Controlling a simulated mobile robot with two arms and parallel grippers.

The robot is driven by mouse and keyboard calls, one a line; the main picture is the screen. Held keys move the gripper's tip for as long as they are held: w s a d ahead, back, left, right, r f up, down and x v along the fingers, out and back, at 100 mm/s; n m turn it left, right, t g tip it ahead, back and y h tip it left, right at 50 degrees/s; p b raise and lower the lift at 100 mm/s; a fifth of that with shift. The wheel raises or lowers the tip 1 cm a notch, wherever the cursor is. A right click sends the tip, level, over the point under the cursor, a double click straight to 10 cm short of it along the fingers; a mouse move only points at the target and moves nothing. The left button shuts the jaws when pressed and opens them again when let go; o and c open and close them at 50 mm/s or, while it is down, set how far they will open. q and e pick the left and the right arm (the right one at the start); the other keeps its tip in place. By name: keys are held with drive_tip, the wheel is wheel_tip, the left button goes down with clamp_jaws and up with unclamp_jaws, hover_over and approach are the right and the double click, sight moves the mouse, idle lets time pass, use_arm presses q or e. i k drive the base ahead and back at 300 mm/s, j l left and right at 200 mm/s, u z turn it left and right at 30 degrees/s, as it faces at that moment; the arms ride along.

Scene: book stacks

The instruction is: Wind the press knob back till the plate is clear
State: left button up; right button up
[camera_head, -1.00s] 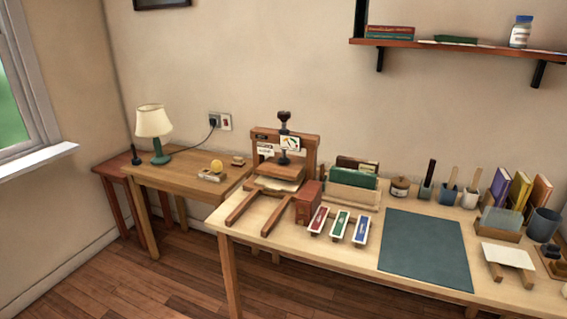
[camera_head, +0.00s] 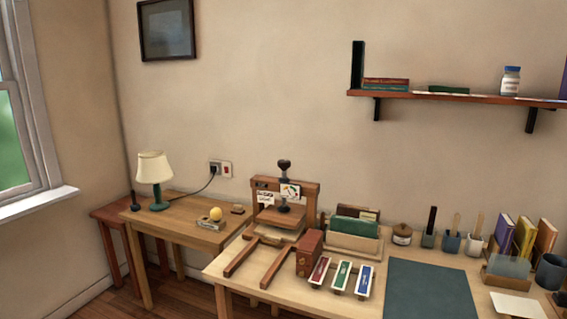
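The wooden book press (camera_head: 312,205) stands at the back left of the workbench, near the wall. Its dark knob (camera_head: 284,166) sits on top of a vertical screw above the crossbar. The press plate (camera_head: 283,217) is beneath the crossbar, with a pale layer (camera_head: 277,234) showing just below it. I cannot tell whether the plate touches that layer. Labels are fixed to the crossbar. Neither of my grippers is in view.
A red-brown box (camera_head: 309,253) stands close at the right of the press, beside its front rails. Three coloured trays (camera_head: 342,277) and a rack of green folders (camera_head: 353,241) are further right. A lamp (camera_head: 154,178) stands on the side table (camera_head: 172,236).

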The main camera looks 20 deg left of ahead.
sight(284, 164)
drive_tip(key=z, duration=0.5)
drive_tip(key=j+z, duration=0.5)
drive_tip(key=j, duration=0.15)
drive_tip(key=j+z, duration=0.45)
drive_tip(key=j, duration=0.25)
